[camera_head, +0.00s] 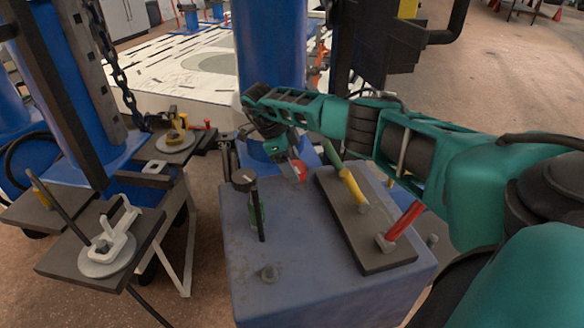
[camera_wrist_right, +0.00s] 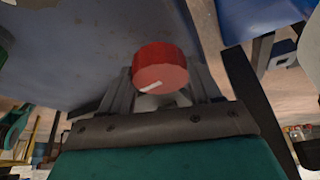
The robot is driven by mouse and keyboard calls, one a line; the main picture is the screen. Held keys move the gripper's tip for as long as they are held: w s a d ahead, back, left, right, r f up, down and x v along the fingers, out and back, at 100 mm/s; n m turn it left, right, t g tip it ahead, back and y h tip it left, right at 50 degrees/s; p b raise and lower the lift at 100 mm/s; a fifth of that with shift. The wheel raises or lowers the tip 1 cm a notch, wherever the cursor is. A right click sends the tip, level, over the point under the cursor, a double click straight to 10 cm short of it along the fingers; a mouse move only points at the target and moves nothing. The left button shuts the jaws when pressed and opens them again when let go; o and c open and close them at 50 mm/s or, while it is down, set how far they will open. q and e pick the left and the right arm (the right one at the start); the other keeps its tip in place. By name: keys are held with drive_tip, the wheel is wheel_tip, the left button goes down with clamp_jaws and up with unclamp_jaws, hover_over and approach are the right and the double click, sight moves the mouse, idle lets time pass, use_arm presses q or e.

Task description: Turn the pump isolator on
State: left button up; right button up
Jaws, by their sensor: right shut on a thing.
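A red round knob (camera_head: 299,171) with a white mark sits at the back of the blue bench block; I take it to be the pump isolator. In the right wrist view the red knob (camera_wrist_right: 160,62) is between the two grey fingers, and its white mark lies slanted, nearly crosswise. My right gripper (camera_head: 292,165) reaches in from the right and is shut on the red knob. The fingers are mostly hidden in the head view. My left gripper does not show.
The blue block (camera_head: 310,285) carries a dark plate (camera_head: 335,205) with a yellow lever (camera_head: 352,186) and a red lever (camera_head: 403,221). A dark upright lever (camera_head: 259,212) stands left of them. A bench with clamps (camera_head: 110,237) is at left. A blue column (camera_head: 270,50) rises behind.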

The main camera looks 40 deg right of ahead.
drive_tip(key=shift+m, duration=0.5)
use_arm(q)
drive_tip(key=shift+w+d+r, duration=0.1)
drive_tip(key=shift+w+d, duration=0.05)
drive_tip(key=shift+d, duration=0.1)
use_arm(e)
drive_tip(key=shift+d+m, duration=0.1)
drive_tip(key=shift+m, duration=0.2)
drive_tip(key=o, duration=0.8)
drive_tip(key=shift+g, duration=0.3)
use_arm(q)
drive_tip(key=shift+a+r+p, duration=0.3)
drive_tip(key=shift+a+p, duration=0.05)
drive_tip(key=shift+p, duration=0.3)
use_arm(e)
drive_tip(key=shift+d+v, duration=0.2)
drive_tip(key=shift+v, duration=6.3)
